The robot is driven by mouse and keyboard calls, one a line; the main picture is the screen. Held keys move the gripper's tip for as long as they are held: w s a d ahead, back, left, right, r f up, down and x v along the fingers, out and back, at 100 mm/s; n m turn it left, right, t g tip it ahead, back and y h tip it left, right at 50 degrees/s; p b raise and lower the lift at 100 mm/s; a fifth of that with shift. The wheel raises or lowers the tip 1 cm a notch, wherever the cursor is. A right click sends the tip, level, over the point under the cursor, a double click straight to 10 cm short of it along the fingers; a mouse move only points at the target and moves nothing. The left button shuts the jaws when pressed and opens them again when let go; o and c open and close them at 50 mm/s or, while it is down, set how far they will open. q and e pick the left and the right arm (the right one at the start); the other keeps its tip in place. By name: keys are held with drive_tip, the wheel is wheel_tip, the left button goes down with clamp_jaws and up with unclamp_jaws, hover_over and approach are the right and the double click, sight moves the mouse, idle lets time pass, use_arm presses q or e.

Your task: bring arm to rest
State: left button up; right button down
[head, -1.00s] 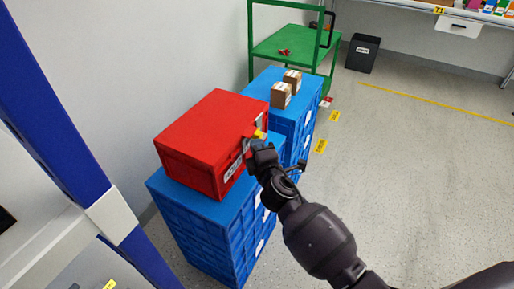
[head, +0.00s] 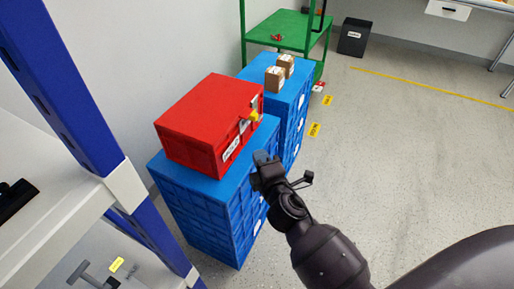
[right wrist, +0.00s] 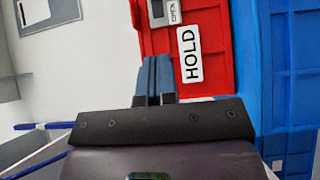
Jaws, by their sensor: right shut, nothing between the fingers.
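A red box (head: 205,125) sits on top of the blue crates (head: 205,215). A yellow rotary switch (head: 254,117) is on its right-hand face, with a white label below it. My right gripper (head: 262,158) is in front of the box, apart from the switch, shut and empty. In the right wrist view its fingers (right wrist: 155,75) are together in front of the red box (right wrist: 217,25), beside the label reading HOLD (right wrist: 188,54). The yellow switch does not show in that view. My left gripper is not in view.
Two small cardboard boxes (head: 275,79) stand on the blue crates behind. A green cart (head: 285,30) and a dark bin (head: 355,37) are farther back. A blue-posted shelf (head: 70,100) stands close at the left. The floor at the right is open.

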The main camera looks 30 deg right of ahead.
drive_tip(key=shift+s, duration=0.3)
drive_tip(key=shift+s, duration=0.1)
use_arm(q)
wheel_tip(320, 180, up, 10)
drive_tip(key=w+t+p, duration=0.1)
drive_tip(key=p, duration=0.9)
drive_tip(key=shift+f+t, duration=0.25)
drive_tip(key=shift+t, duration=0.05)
use_arm(e)
drive_tip(key=s+d+f+m+g, duration=0.1)
drive_tip(key=s+m+g, duration=0.1)
drive_tip(key=s+m, duration=0.3)
drive_tip(key=s+d+f+m+g+y, duration=0.1)
drive_tip(key=s+m, duration=0.4)
drive_tip(key=s, duration=0.9)
drive_tip(key=s+d+f+m+g+y, duration=0.1)
drive_tip(key=s+d+m+g, duration=0.1)
drive_tip(key=s+m, duration=0.3)
drive_tip(key=s+g, duration=0.1)
drive_tip(key=s, duration=0.3)
drive_tip(key=shift+s+d+f+g, duration=0.3)
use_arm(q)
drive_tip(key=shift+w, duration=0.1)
